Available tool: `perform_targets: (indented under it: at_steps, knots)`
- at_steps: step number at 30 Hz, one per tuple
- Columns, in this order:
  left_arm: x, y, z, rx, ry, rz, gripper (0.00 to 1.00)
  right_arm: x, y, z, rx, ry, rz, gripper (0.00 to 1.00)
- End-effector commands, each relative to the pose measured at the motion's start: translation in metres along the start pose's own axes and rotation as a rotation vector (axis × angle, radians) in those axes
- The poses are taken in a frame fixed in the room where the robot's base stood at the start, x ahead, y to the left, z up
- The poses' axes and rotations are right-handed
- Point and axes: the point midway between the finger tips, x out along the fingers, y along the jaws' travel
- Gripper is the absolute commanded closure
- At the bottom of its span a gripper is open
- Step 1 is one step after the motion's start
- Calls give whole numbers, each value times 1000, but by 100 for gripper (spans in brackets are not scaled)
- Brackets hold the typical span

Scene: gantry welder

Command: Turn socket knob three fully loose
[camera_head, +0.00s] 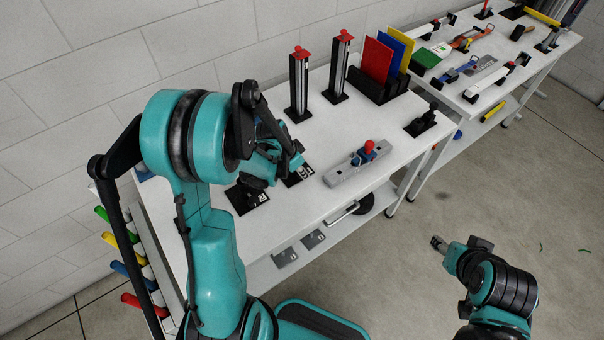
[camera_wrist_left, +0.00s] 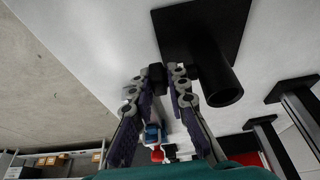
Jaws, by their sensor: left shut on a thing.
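My left gripper (camera_head: 262,178) is low over the white bench, among black plates at its near left end. In the left wrist view its two fingers (camera_wrist_left: 160,88) are closed around a small black knob (camera_wrist_left: 157,73). I cannot read whether it is knob three.
A grey bar (camera_head: 345,178) with a red-topped blue piece (camera_head: 368,149) lies on the bench. Two black posts with red tops (camera_head: 300,85) and a rack of coloured panels (camera_head: 376,85) stand behind. A black knob on a plate (camera_head: 422,123) is at the right end.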

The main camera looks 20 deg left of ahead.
Motion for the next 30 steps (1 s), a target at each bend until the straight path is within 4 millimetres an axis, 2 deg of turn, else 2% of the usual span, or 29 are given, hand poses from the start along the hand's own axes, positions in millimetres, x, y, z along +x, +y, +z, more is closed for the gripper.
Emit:
perform_targets:
  at_steps: [3,12,30]
  knots:
    - [3,-1,4,-4,88,-2,100,12,0,9,0,0,0,52]
    - [3,-1,5,-3,251,-2,100,29,0,21,0,0,0,52]
    - [0,0,4,0,315,-1,100,34,0,24,0,0,0,52]
